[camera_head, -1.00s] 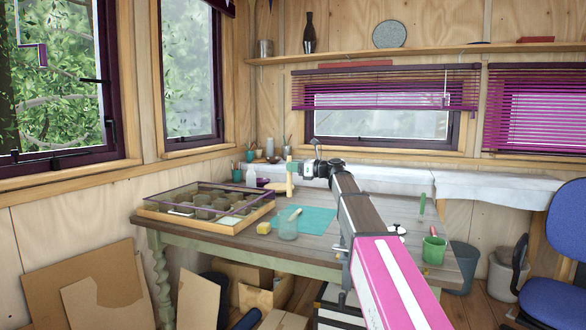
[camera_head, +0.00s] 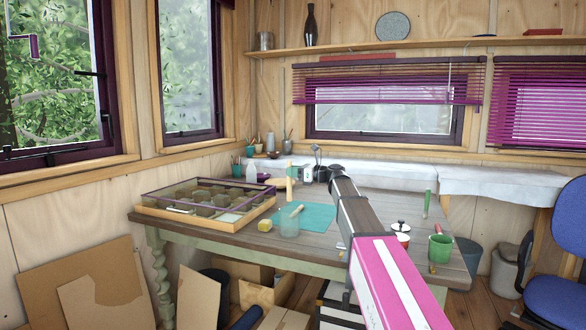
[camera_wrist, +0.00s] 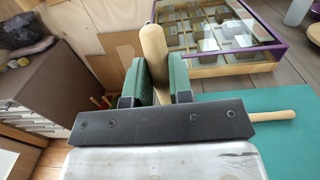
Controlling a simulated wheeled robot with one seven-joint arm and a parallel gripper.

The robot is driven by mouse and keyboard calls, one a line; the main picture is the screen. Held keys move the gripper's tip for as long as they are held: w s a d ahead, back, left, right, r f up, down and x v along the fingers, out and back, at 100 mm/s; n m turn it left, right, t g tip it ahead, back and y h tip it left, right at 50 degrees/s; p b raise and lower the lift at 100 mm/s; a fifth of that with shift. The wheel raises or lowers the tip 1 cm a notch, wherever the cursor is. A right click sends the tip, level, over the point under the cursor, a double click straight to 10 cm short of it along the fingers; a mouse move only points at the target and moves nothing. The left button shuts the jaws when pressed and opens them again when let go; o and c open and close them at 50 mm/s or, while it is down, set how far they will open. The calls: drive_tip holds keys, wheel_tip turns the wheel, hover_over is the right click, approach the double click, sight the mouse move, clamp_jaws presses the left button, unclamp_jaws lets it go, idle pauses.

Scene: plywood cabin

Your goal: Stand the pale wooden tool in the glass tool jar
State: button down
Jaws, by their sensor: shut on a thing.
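My gripper (camera_head: 293,174) is shut on the pale wooden tool (camera_head: 289,185), which stands upright in the jaws above the table. In the wrist view the tool's rounded end (camera_wrist: 154,48) sticks up between the green finger pads. The glass tool jar (camera_head: 289,228) stands near the table's front edge, nearer the camera than the held tool and apart from it. A thin wooden stick (camera_head: 297,212) leans in the jar. In the wrist view the jar is not visible; a thin pale stick (camera_wrist: 272,116) shows past the gripper's right side.
A teal mat (camera_head: 318,214) lies behind the jar, with a yellow block (camera_head: 263,225) to its left. A glass-topped display case (camera_head: 150,205) fills the table's left side. A green mug (camera_head: 440,249) and a lidded pot (camera_head: 401,236) stand at the right.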

wheel_tip(320, 180, down, 10)
drive_tip(key=shift+r, duration=0.2)
idle(0.9)
drive_tip(key=c, duration=0.9)
unclamp_jaws()
drive_tip(key=shift+c, duration=0.2)
drive_tip(key=s+a+r, duration=0.8)
drive_tip(key=r, duration=0.3)
drive_tip(key=shift+s, duration=0.25)
